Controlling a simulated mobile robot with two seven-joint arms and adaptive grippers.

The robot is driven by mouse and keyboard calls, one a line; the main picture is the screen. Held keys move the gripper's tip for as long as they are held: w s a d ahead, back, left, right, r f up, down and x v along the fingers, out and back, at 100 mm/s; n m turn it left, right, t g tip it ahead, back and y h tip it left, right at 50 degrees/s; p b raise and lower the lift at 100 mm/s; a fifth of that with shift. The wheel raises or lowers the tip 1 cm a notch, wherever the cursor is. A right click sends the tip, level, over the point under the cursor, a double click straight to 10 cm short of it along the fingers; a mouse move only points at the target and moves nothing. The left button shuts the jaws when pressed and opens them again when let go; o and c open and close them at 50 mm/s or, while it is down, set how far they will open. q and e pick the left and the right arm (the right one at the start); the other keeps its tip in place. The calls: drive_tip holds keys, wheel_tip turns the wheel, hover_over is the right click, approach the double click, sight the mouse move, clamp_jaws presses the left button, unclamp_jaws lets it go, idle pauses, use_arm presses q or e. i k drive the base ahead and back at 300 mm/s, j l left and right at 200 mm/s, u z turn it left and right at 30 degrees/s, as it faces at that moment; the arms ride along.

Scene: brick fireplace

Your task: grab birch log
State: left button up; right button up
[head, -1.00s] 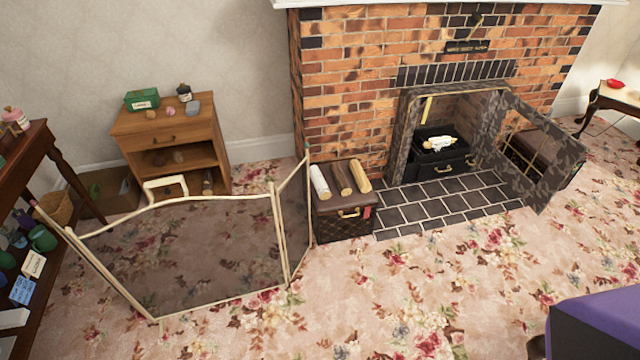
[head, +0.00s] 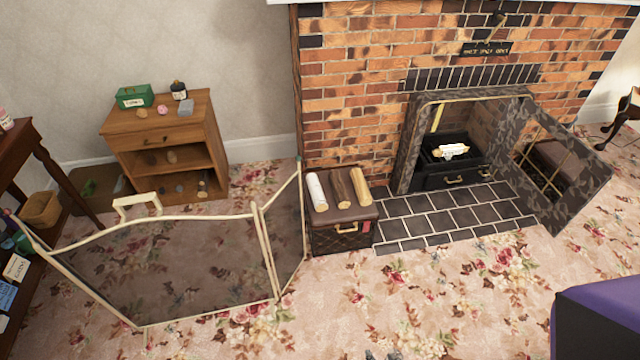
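The birch log (head: 317,190) is white with a pale cut end. It lies on top of a dark brown trunk (head: 341,240), leftmost of three logs. A dark brown log (head: 342,188) lies in the middle. A yellowish log (head: 361,187) lies at the right. The logs lie side by side, and the trunk stands left of the hearth. Neither of my grippers is clearly visible in the head view.
A folding fire screen (head: 165,270) stands left of the trunk, its right panel close beside it. The tiled hearth (head: 450,217) and open fireplace door (head: 565,170) are to the right. Patterned carpet (head: 430,290) is clear before the trunk. A wooden cabinet (head: 160,137) stands behind the screen.

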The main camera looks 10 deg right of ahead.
sight(313, 181)
drive_tip(key=i+l, duration=0.3)
drive_tip(key=l, duration=0.15)
drive_tip(key=i+l+u, duration=0.1)
drive_tip(key=i+l, duration=0.2)
drive_tip(key=l, duration=0.15)
drive_tip(key=i+l, duration=0.3)
drive_tip(key=l, duration=0.2)
drive_tip(key=i+l+u, duration=0.15)
drive_tip(key=i+l, duration=0.15)
drive_tip(key=l, duration=0.2)
drive_tip(key=i+l, duration=0.25)
drive_tip(key=l, duration=0.25)
drive_tip(key=i+l+u, duration=0.1)
drive_tip(key=i+l, duration=0.15)
drive_tip(key=l, duration=0.25)
drive_tip(key=i+l, duration=0.25)
drive_tip(key=l, duration=0.3)
drive_tip(key=i+l+u, duration=0.1)
drive_tip(key=i+l, duration=0.15)
drive_tip(key=l, duration=0.3)
